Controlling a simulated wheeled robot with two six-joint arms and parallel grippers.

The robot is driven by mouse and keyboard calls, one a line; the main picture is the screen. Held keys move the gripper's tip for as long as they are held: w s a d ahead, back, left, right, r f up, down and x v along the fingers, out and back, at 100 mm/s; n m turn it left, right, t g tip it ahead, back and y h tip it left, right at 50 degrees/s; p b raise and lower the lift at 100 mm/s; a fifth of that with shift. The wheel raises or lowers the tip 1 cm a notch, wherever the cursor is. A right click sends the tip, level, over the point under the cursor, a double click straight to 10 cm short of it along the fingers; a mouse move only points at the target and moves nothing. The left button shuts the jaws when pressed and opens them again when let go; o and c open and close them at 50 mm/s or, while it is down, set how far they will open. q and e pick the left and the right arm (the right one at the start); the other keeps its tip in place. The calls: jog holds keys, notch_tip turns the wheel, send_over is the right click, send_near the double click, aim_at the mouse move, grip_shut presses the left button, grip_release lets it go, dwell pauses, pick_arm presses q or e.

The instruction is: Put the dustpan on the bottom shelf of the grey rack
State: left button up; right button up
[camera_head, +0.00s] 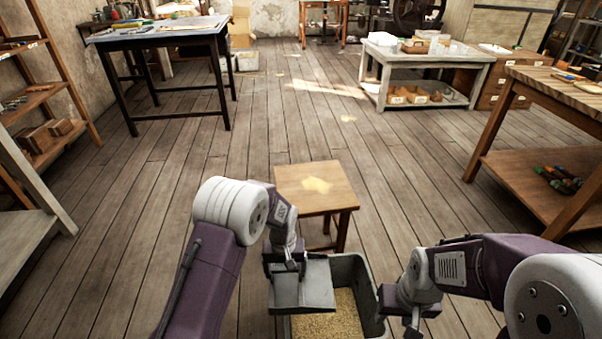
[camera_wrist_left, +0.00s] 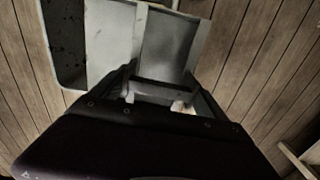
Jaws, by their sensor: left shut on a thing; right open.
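The grey dustpan (camera_head: 303,287) is held by my left gripper (camera_head: 287,268), which is shut on it. The pan hangs over the left part of a grey bin. In the left wrist view the dustpan (camera_wrist_left: 170,45) shows just beyond the fingers of my left gripper (camera_wrist_left: 165,88). My right gripper (camera_head: 412,326) is open and empty, to the right of the bin. A pale grey rack (camera_head: 23,238) is partly in view at the left edge, with a low shelf; the rest of it is cut off.
The grey bin (camera_head: 351,263) holds tan granular material. A small wooden stool (camera_head: 313,186) stands just behind it. A wooden rack (camera_head: 40,90) stands at the upper left and a workbench (camera_head: 545,180) at right. The plank floor between bin and grey rack is clear.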

pick_arm(q)
jog(key=w+a+r+n, duration=0.1)
jog(key=w+a+r, duration=0.15)
jog(key=r, duration=0.25)
jog(key=w+a+r, duration=0.1)
jog(key=a+r, duration=0.2)
jog(key=r, duration=0.2)
jog(key=s+a+r+m, duration=0.2)
jog(key=s+a+r, duration=0.3)
jog(key=s, duration=0.4)
notch_tip(320, 180, up, 20)
jog(key=s+d+p, duration=0.1)
jog(key=s+p, duration=0.1)
jog(key=p, duration=2.5)
jog(key=shift+s+r+m+p, duration=0.2)
jog(key=shift+s+m+p, duration=0.05)
jog(key=shift+m+p, duration=0.05)
